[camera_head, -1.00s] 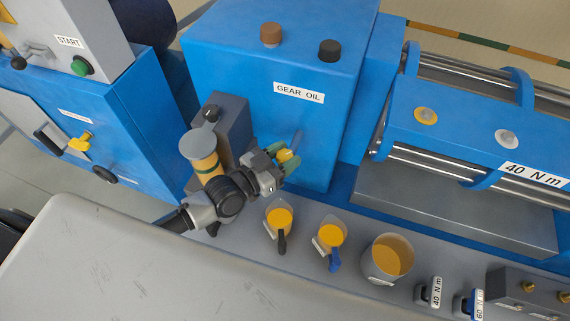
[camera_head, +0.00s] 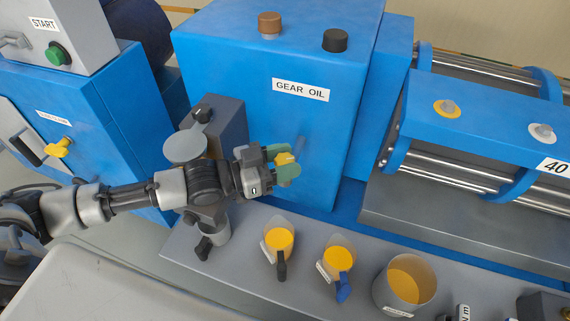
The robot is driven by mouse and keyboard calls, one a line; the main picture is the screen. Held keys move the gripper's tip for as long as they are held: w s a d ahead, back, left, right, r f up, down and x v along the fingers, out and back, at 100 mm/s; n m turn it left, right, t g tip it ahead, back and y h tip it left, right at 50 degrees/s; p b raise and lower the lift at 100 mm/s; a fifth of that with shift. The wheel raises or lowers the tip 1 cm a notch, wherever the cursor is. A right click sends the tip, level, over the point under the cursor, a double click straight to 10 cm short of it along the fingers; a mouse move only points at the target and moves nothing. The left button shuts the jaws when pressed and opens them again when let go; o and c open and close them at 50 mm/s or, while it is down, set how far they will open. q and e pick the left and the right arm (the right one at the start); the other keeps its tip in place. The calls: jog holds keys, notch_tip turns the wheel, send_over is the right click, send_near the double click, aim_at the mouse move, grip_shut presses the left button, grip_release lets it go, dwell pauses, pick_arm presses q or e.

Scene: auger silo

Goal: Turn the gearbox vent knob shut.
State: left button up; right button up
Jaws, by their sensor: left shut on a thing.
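The gearbox is a blue box labelled GEAR OIL (camera_head: 240,120). A brown cap (camera_head: 270,24) and a black cap (camera_head: 335,40) stand on its top. A small yellow knob (camera_head: 287,158) is at its front face, mostly hidden by my fingers. My left gripper (camera_head: 286,163) reaches in from the left and is shut on this yellow knob, with a green fingertip on either side. The knob's exact angle is hard to tell. My right gripper is not in view.
A grey block with a black knob (camera_head: 202,113) and a grey-topped cylinder (camera_head: 185,147) stand beside my left arm. Two orange-filled scoops (camera_head: 279,240) (camera_head: 339,262) and an orange-filled cup (camera_head: 406,280) stand on the ledge below. A blue cabinet with a yellow handle (camera_head: 60,148) is at left.

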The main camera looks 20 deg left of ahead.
aim_at(286, 160)
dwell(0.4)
pick_arm(q)
jog(key=o, duration=0.9)
notch_tip(286, 160, up, 5)
jog(key=p, duration=0.5)
jog(key=shift+s+d+r, duration=0.1)
jog(key=shift+d+r, duration=0.05)
jog(key=shift+r, duration=0.05)
jog(key=shift+s+d+r+p, duration=0.5)
jog(key=shift+d+r+p, duration=0.45)
jog(key=shift+d+p, duration=0.85)
jog(key=shift+s+d+r+p, duration=0.45)
jog(key=shift+d+r+p, duration=0.5)
jog(key=shift+d+p, duration=0.8)
jog(key=shift+s+d+r+p, duration=0.5)
jog(key=shift+d+r+p, duration=0.45)
jog(key=shift+d+p, duration=0.85)
jog(key=shift+d, duration=0.1)
